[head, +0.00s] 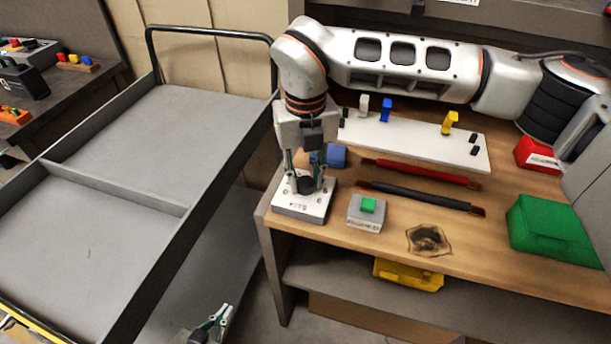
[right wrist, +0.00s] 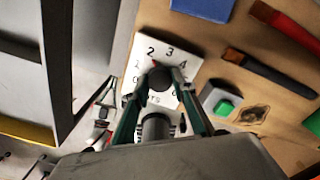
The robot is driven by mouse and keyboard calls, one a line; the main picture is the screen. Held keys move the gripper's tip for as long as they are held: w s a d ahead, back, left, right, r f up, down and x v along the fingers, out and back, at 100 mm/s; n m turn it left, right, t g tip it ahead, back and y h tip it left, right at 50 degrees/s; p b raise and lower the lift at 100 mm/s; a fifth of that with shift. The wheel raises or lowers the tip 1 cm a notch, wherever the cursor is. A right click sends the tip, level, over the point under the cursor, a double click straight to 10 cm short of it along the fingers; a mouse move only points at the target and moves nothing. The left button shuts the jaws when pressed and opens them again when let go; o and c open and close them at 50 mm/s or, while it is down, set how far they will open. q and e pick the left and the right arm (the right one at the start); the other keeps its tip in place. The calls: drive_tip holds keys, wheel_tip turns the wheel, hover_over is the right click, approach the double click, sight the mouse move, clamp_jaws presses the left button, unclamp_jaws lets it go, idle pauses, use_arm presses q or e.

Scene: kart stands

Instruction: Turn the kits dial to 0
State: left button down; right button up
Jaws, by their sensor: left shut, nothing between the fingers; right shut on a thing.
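The kits dial has a pale plate (head: 300,208) marked KITS near the table's left front corner. Its dark round knob (right wrist: 160,78) is ringed by numbers in the right wrist view, with 2, 3 and 4 clearest. A small red mark on the knob appears to point near the 2. My right gripper (head: 305,184) points down over the plate, shut on the knob, with a finger on each side. My left gripper (head: 219,318) is shut and empty, low at the bottom of the head view, well apart from the dial.
A grey box with a green button (head: 368,204) stands just right of the dial. A blue block (head: 336,155) lies behind it. Red (head: 428,172) and black brushes, a burnt patch (head: 428,239) and a green case (head: 550,230) lie further right. A grey cart (head: 120,220) stands left.

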drive_tip(key=n, duration=0.3)
drive_tip(key=shift+r+p, duration=0.1)
drive_tip(key=shift+p, duration=0.3)
drive_tip(key=n, duration=0.4)
drive_tip(key=shift+n+p, duration=0.3)
drive_tip(key=shift+p, duration=0.05)
drive_tip(key=n, duration=0.4)
drive_tip(key=shift+p, duration=0.3)
drive_tip(key=shift+n, duration=2.1)
drive_tip(key=o, duration=1.1)
